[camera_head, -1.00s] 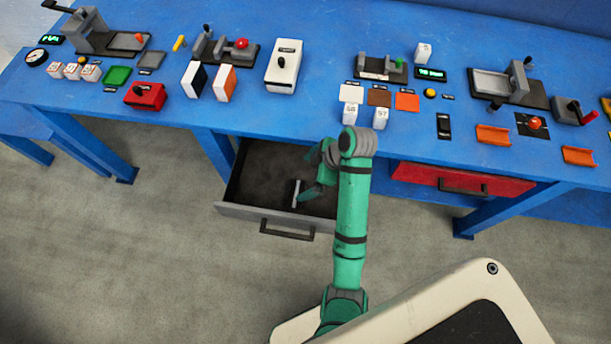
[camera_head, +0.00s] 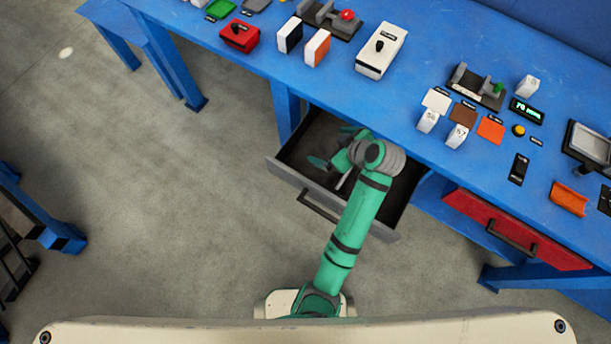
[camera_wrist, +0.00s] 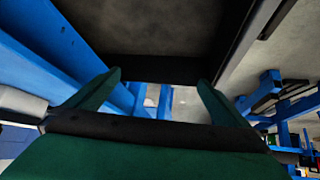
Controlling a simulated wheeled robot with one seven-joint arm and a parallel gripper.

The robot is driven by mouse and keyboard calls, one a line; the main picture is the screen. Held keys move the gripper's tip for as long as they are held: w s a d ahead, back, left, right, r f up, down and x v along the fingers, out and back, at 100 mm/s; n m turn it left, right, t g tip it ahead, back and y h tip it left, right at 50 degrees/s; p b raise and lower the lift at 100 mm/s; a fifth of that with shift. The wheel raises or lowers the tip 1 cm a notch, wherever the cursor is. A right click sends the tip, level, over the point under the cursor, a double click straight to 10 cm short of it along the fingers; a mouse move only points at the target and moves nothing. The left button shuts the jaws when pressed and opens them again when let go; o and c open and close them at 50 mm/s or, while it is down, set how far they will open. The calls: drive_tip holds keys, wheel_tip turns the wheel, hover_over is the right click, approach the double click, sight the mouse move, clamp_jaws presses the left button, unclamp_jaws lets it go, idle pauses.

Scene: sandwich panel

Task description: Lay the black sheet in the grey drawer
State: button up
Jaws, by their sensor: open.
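The grey drawer (camera_head: 285,176) is pulled out under the blue table, and its inside looks dark. My gripper (camera_head: 328,145) is open over the drawer's back left part, with nothing seen between its green fingers. In the wrist view the open fingers (camera_wrist: 160,78) face a dark, flat surface that looks like the drawer's inside. I cannot make out a separate black sheet there. An upright white piece with a black face (camera_head: 290,35) stands on the table; I cannot tell whether it is the sheet. My arm hides part of the drawer.
The blue table (camera_head: 400,130) holds a white switch box (camera_head: 380,50), an orange-faced upright piece (camera_head: 317,47) and a red box (camera_head: 240,36). A shut red drawer (camera_head: 515,230) is to the right. The floor left of the grey drawer is clear.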

drive_tip(key=s+a+m+t, duration=0.1)
drive_tip(key=a+m, duration=0.1)
drive_tip(key=a, duration=0.2)
drive_tip(key=s+a+f+m+t+h, duration=0.1)
drive_tip(key=a+m+t, duration=0.1)
drive_tip(key=a, duration=0.3)
drive_tip(key=s+a+m+t+h, duration=0.1)
drive_tip(key=a+m, duration=0.2)
drive_tip(key=a, duration=0.2)
drive_tip(key=shift+s+a+f+m+t, duration=0.1)
drive_tip(key=shift+s+f+m+t, duration=0.2)
drive_tip(key=shift+s, duration=0.1)
drive_tip(key=s+d+r+m+t+h, duration=0.1)
drive_tip(key=s+m+h, duration=0.1)
drive_tip(key=s, duration=0.7)
drive_tip(key=s+r+m+t+h, duration=0.1)
drive_tip(key=s+h, duration=0.1)
drive_tip(key=s, duration=0.6)
drive_tip(key=s+d+r+n+t+y, duration=0.1)
drive_tip(key=s+d+r, duration=0.3)
drive_tip(key=s+r, duration=0.5)
drive_tip(key=shift+s+d+r+n+t, duration=0.3)
drive_tip(key=shift+s+n+t, duration=0.25)
drive_tip(key=shift+s, duration=0.25)
drive_tip(key=shift+c, duration=0.3)
